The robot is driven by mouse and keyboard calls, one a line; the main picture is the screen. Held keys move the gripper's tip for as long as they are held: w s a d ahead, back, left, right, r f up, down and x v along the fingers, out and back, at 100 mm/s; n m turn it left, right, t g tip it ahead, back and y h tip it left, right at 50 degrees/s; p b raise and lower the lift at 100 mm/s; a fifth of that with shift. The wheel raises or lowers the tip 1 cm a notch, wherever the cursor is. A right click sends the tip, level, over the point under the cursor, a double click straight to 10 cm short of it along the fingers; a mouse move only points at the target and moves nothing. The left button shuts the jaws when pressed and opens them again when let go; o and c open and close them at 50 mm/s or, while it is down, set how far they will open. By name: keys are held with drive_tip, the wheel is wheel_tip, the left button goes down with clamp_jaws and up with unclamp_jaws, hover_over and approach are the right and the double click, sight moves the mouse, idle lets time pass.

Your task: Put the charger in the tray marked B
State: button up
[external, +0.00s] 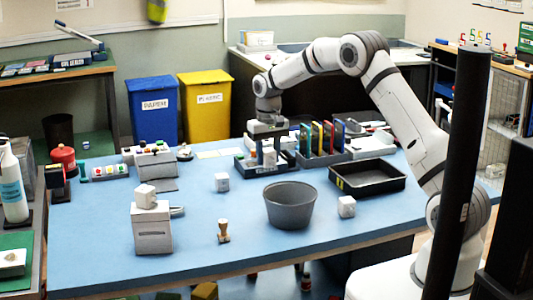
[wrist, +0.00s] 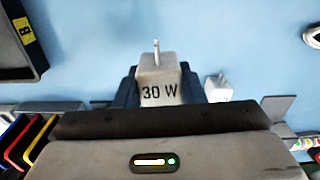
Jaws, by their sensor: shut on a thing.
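My gripper (external: 267,150) is at the back middle of the table and is shut on a white charger. In the wrist view the charger (wrist: 160,90) shows "30 W" and a metal prong between my dark fingers. In the external view it is a small pale shape between the fingers, and I cannot tell its height above the surface. The tray marked B (external: 343,187) is black and shallow, with a yellow label, to the right of my gripper. Its corner shows at the upper left of the wrist view (wrist: 38,62). Its visible floor looks empty.
A rack of coloured phones (external: 322,138) stands right of my gripper, behind the tray. A wooden stamp (external: 223,231) and a grey box (external: 152,230) are at front left.

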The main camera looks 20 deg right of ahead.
drive_tip(key=w+d, duration=0.1)
drive_tip(key=d, duration=1.4)
hover_over(361, 180)
drive_tip(key=shift+m, duration=0.4)
wheel_tip(361, 180, down, 5)
drive_tip(key=shift+f, duration=2.35)
drive_tip(key=shift+f, duration=0.15)
drive_tip(key=o, duration=1)
